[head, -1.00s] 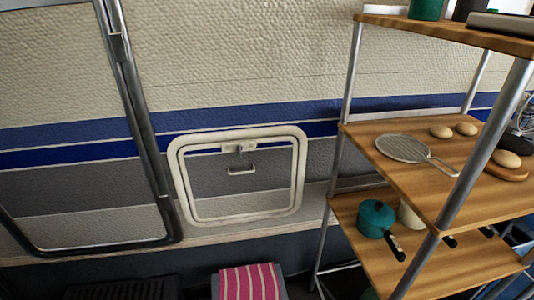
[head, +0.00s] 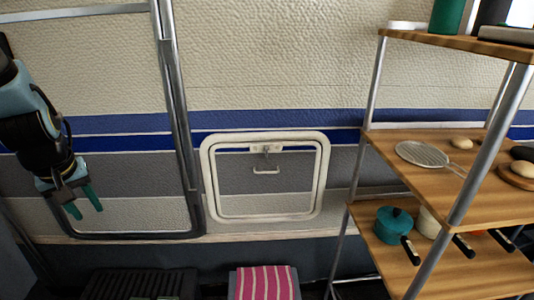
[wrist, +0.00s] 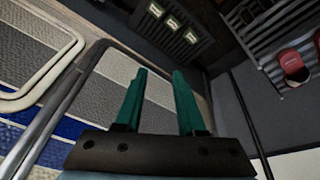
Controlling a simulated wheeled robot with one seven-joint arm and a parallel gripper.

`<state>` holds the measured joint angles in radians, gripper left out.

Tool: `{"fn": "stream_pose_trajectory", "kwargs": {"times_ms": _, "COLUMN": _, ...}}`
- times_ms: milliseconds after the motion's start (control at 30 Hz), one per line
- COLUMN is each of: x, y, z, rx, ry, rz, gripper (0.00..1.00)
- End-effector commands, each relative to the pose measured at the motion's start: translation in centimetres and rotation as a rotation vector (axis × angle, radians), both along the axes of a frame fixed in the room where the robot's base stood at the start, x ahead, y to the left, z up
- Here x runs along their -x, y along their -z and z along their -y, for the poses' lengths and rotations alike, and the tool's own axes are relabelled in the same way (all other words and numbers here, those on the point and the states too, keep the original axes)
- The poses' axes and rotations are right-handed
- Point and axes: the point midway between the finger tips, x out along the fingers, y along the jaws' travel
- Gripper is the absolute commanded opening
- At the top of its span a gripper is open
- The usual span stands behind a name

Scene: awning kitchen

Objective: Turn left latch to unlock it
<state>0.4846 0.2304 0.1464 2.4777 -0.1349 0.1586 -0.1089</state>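A white-framed hatch (head: 206,180) is set in the striped wall, in the middle of the head view. A small pale latch fitting (head: 258,149) sits at the top of its panel, with a small light handle (head: 266,172) below. The latch is too small to tell which way it is turned. My gripper (head: 83,204) is at the far left, well left of the hatch and apart from it, pointing down. In the wrist view its two teal fingers (wrist: 158,98) are spread with nothing between them. The hatch frame's corner (wrist: 67,66) shows at the wrist view's left edge.
A dark metal door frame (head: 178,110) stands between my gripper and the hatch. A wooden shelf rack (head: 470,120) with cookware fills the right. A pink striped cloth (head: 264,284) lies below the hatch.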

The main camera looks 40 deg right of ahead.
Motion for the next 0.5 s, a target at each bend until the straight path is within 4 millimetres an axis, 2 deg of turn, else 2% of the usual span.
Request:
{"fn": "stream_pose_trajectory", "kwargs": {"times_ms": 33, "x": -0.5, "y": 1.1, "z": 1.4, "rx": 0.003, "ry": 0.01, "rz": 0.013, "gripper": 0.39}}
{"fn": "stream_pose_trajectory", "kwargs": {"times_ms": 267, "x": -3.2, "y": 5.3, "z": 9.2, "rx": 0.023, "ry": 0.026, "rz": 0.158, "gripper": 0.39}}
{"fn": "stream_pose_trajectory", "kwargs": {"times_ms": 500, "x": -4.0, "y": 8.5, "z": 17.8, "rx": 0.041, "ry": 0.073, "rz": 0.374, "gripper": 0.39}}
